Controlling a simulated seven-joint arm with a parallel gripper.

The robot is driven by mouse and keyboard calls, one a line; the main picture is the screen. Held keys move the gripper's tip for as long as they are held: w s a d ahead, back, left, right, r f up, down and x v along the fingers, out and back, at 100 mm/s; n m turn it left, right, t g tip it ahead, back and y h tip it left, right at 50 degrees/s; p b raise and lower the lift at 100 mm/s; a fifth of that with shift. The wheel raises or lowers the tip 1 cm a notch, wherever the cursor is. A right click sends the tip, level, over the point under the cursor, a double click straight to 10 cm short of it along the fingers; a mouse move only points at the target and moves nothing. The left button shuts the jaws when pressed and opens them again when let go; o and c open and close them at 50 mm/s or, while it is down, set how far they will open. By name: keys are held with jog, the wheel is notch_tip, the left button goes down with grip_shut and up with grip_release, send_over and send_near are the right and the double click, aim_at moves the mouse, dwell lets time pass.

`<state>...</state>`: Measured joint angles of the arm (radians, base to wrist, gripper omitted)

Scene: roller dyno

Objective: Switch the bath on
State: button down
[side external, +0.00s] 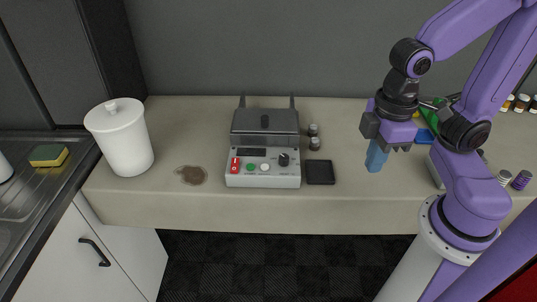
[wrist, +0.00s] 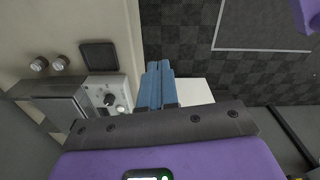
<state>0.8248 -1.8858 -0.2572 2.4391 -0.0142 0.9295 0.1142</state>
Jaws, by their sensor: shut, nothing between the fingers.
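The bath (side external: 264,148) is a grey bench device with a dark lid at the middle of the counter. Its front panel has a red rocker switch (side external: 236,165), a green button (side external: 250,167), a pale button (side external: 265,167), a dark knob (side external: 284,159) and a dark display. In the wrist view, part of the bath (wrist: 102,88) shows at the left with its knob; the red switch is hidden there. My gripper (side external: 375,158) has blue fingers, shut and empty, above the counter to the right of the bath. The shut fingers also show in the wrist view (wrist: 158,84).
A black square pad (side external: 320,172) and two small jars (side external: 314,137) are right of the bath. A white lidded canister (side external: 121,138) and a brown stain (side external: 191,175) are to its left. Several bottles stand at the far right. The counter's front edge is clear.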

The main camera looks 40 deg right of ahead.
jog(key=w+a+r+m, duration=0.1)
jog(key=w+a+m, duration=0.35)
jog(key=w, duration=0.25)
jog(key=w+a+r+m, duration=0.2)
jog(key=w+a+m, duration=0.2)
jog(key=w+m, duration=0.3)
jog(key=m+t+h, duration=0.1)
jog(key=m+h, duration=0.1)
jog(key=m, duration=0.6)
send_near(239, 158)
jog(key=shift+m, duration=0.25)
jog(key=f, duration=0.4)
jog(key=d+f, duration=0.1)
jog(key=f, duration=0.1)
jog(key=shift+w+d+f, duration=0.1)
jog(key=shift+w+f, duration=0.25)
